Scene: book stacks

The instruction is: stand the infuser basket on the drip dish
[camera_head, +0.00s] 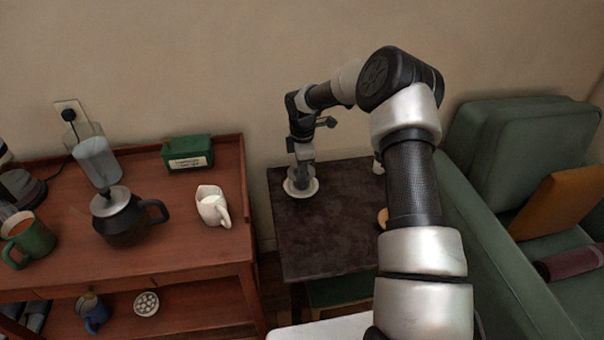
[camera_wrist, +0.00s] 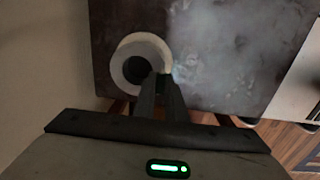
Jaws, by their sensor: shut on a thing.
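The infuser basket (camera_head: 303,176) is a small grey cylinder in my gripper, low over the dark side table. In the wrist view the basket (camera_wrist: 135,69) shows as a dark round opening. The drip dish (camera_head: 289,189) is a pale round dish on the table's far left part, and its pale ring (camera_wrist: 122,55) surrounds the basket in the wrist view. My gripper (camera_head: 304,163) points down and its fingers (camera_wrist: 162,82) are shut on the basket's near side. The basket looks upright within the dish's outline. I cannot tell whether its base touches the dish.
The dark side table (camera_head: 325,235) is mostly clear in front. A tan round thing (camera_head: 382,217) is partly hidden by my arm. A wooden cart (camera_head: 180,262) at left holds a dark teapot (camera_head: 125,220), a white jug (camera_head: 212,207) and a green box (camera_head: 188,154). A green armchair (camera_head: 500,240) stands at right.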

